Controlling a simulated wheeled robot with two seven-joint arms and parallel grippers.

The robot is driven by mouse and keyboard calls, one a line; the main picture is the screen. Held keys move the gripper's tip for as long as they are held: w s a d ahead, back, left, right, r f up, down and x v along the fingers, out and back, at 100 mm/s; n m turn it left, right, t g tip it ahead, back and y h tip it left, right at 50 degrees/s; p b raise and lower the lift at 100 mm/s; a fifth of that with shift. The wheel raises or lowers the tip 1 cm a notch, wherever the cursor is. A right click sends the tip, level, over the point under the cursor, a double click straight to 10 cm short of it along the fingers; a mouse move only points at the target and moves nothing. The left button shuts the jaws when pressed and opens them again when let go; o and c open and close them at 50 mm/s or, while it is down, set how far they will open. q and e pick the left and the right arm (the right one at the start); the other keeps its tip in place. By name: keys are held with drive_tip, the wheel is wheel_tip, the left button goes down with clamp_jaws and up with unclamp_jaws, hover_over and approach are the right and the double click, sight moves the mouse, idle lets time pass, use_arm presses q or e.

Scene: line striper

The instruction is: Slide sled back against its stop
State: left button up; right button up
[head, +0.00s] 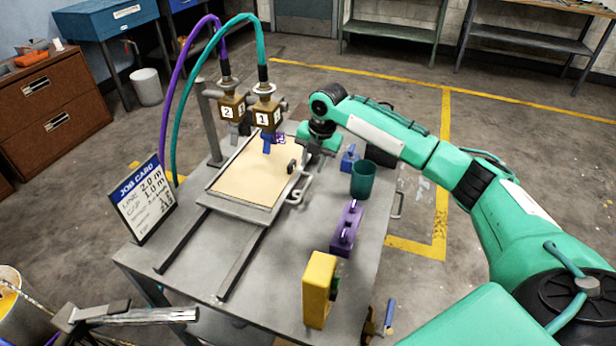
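The sled (207,191) is a grey metal tray with a cream sheet (255,181) on it, sitting on two rails (243,262) fixed to the grey table. It lies toward the far part of the rails, under two brass valves labelled 2 (232,112) and 1 (265,113). A metal handle (299,189) and a small black knob are on its right side. My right gripper (309,148) is pointed down at the sled's far right corner; its fingertips are largely hidden, so its opening and any contact cannot be told. The stop cannot be made out. My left gripper is not in view.
Right of the sled stand a dark green cup (362,179), a blue block (349,159), a purple block (346,228) and a yellow block (319,288). A job card (143,200) stands at the left. Purple and teal hoses arch above. The near rails are bare.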

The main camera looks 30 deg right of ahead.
sight(307, 184)
drive_tip(key=f, duration=0.4)
drive_tip(key=w+f, duration=0.1)
drive_tip(key=f, duration=0.2)
drive_tip(key=shift+a, duration=0.4)
drive_tip(key=shift+r, duration=0.1)
clamp_jaws()
